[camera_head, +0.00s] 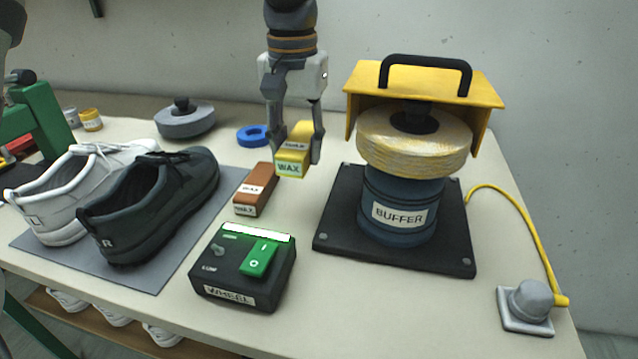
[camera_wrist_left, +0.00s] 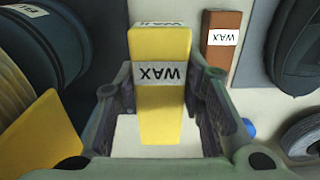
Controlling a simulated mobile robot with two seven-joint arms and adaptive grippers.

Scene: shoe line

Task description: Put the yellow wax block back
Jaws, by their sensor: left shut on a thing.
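The yellow wax block (camera_head: 291,163) has a white WAX label. My left gripper (camera_head: 296,150) is shut on it and holds it between the brown wax block and the buffer; it seems to be above the table. In the left wrist view the yellow wax block (camera_wrist_left: 160,100) stands between the two fingers of the left gripper (camera_wrist_left: 165,120). The brown wax block (camera_head: 256,190) lies on the table, just left of and below the held block; it also shows in the left wrist view (camera_wrist_left: 220,48). My right gripper is not in view.
The buffer (camera_head: 402,215) with its yellow hood stands on the right. The green-switch wheel box (camera_head: 243,283) is in front. A white shoe (camera_head: 50,190) and a black shoe (camera_head: 150,215) stand on a grey mat (camera_head: 172,262) at left. A blue ring (camera_head: 252,136) lies behind.

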